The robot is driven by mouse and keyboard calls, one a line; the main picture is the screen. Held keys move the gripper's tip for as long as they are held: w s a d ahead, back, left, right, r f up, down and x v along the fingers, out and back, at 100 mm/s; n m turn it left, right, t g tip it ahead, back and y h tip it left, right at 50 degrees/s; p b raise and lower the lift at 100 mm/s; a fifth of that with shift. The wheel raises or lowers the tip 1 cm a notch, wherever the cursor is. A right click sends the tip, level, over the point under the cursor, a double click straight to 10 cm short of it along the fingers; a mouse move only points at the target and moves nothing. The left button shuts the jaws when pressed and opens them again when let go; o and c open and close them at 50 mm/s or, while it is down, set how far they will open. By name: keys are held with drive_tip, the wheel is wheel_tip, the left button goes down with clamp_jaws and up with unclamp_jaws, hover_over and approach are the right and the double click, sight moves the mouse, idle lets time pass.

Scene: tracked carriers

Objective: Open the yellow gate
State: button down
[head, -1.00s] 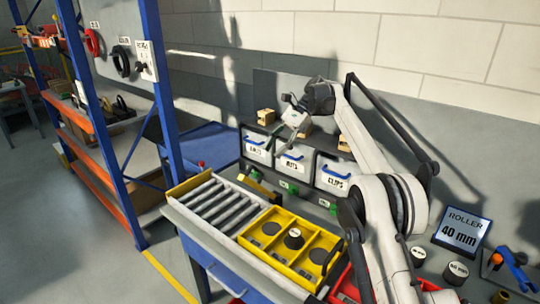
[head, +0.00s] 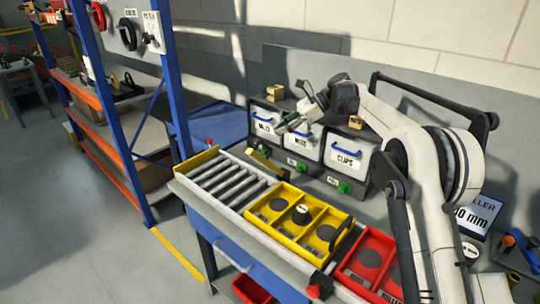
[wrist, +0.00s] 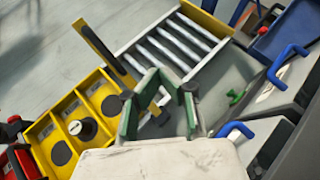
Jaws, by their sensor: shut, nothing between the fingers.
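A yellow bar (head: 262,160) with a dark part stands at the far side of the roller conveyor, near the front of the white bins. It looks like the gate. My gripper (head: 283,128) has green fingers and hangs in front of the bins, above and right of the bar. It is shut and empty, apart from the bar as far as I can tell. The fingers (wrist: 170,82) also show in the wrist view.
Rollers (head: 228,180) end at a yellow end plate (head: 197,159). A yellow tray (head: 282,244) with dark discs and a red tray (head: 368,262) sit on the conveyor. White bins with blue handles (head: 308,141) stand behind, with green knobs (head: 291,161) below.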

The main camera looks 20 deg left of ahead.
drive_tip(key=s+d+f+m+t+y+b, duration=0.1)
drive_tip(key=s+d+m+t+y, duration=0.4)
drive_tip(key=s+m, duration=0.4)
drive_tip(key=s+d+f+m+t+y+b, duration=0.1)
drive_tip(key=s+d+f+m+t+y, duration=0.2)
drive_tip(key=s+m+t, duration=0.65)
drive_tip(key=w+a+r+m+g+p, duration=0.1)
drive_tip(key=w+a+m+g, duration=0.1)
drive_tip(key=w+a, duration=0.4)
drive_tip(key=shift+w+a+r, duration=0.3)
drive_tip(key=shift+a+r, duration=0.05)
drive_tip(key=shift+a, duration=0.6)
drive_tip(key=shift+w+g, duration=0.1)
drive_tip(key=shift+g, duration=0.15)
drive_tip(key=w+d+r+b, duration=0.1)
drive_tip(key=w+d+b, duration=0.1)
drive_tip(key=w, duration=0.5)
drive_tip(key=w+d+r+b, duration=0.2)
drive_tip(key=w+d, duration=0.1)
drive_tip(key=w, duration=0.5)
drive_tip(key=shift+b, duration=0.35)
drive_tip(key=shift+d, duration=0.1)
